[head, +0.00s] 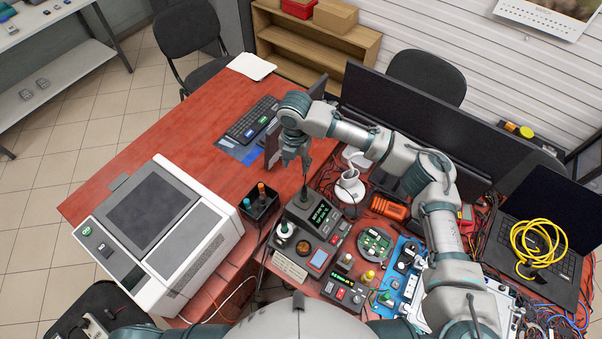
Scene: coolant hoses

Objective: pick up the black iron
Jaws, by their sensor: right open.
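My right gripper (295,162) hangs over the red desk near its middle, fingers pointing down. It is open, with nothing seen between its fingers. What looks like the black iron (304,193) is a thin dark upright piece just below and slightly right of the fingertips, at a dark soldering station (312,214) with a green display. Its lower part merges with the dark station, and I cannot tell whether the fingers touch it. My left gripper is out of view.
A black holder with tools (260,203) stands left of the station. A large white machine (160,232) is at the left. Monitors (420,120), a white fume-arm-like piece (349,187) and cables crowd the right.

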